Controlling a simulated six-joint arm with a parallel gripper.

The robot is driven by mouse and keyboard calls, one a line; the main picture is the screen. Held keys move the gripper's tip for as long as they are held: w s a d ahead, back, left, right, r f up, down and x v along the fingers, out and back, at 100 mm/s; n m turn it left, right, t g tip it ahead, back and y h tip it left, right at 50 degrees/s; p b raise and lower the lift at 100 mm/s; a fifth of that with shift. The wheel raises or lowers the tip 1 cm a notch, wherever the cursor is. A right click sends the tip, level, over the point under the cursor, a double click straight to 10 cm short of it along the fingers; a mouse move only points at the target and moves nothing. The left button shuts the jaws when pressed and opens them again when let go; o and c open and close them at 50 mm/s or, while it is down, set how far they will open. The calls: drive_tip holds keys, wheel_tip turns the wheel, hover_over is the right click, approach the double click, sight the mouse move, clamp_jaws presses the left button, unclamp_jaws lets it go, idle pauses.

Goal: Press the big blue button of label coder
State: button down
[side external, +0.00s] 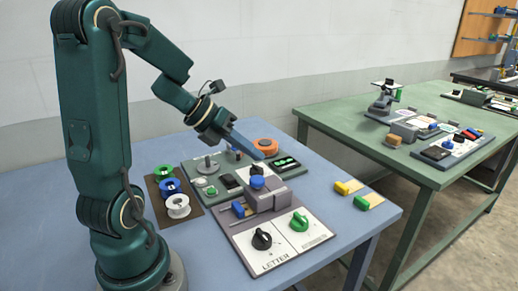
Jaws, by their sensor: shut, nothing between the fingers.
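The label coder (232,224) sits on the blue table, with a grey block and a white front panel marked LETTER. A smaller blue part (238,209) is at the block's left. A black knob (261,239) and a green knob (299,222) are on the front panel. My gripper (262,157) is shut and empty, its long blue fingers slanting down to the right. Their tips appear just above and behind the blue button, apart from it in the picture; the exact depth is unclear.
Behind the coder is a green-grey panel (199,187) with knobs and displays, and an orange disc (266,146). Spools lie on a brown mat (187,211) at left. A green table (330,117) stands beyond.

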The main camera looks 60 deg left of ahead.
sight(261, 179)
drive_tip(key=shift+f, duration=1.65)
drive_tip(key=shift+f, duration=0.1)
idle(0.8)
drive_tip(key=shift+f, duration=0.3)
drive_tip(key=shift+f, duration=0.8)
idle(0.8)
drive_tip(key=shift+r, duration=1.25)
drive_tip(key=shift+r, duration=2.5)
